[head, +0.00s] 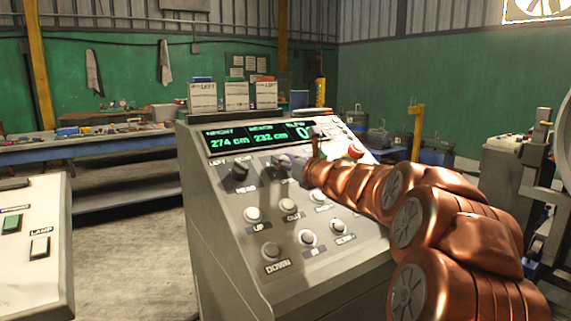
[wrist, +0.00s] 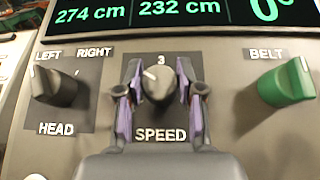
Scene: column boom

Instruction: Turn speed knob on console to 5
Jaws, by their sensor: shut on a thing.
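The grey speed knob (wrist: 157,82) is on the console's sloped face (head: 235,215), above the label SPEED. A 3 is printed just above the knob. The knob's white pointer mark leans up and to the left, left of the 3. Other numbers on the dial are hidden or cannot be read. My gripper (wrist: 160,104) is shut on the speed knob, with one purple-padded finger on each side. In the head view my copper-coloured arm reaches in from the right and covers part of the console, and the grip is hard to make out there.
The dark head knob (wrist: 57,84) is left of the speed knob, the green belt knob (wrist: 287,84) right. The display (head: 255,138) reads 274 cm, 232 cm and 0°. Push buttons (head: 253,214) lie below. A red button (head: 356,151) is near my arm.

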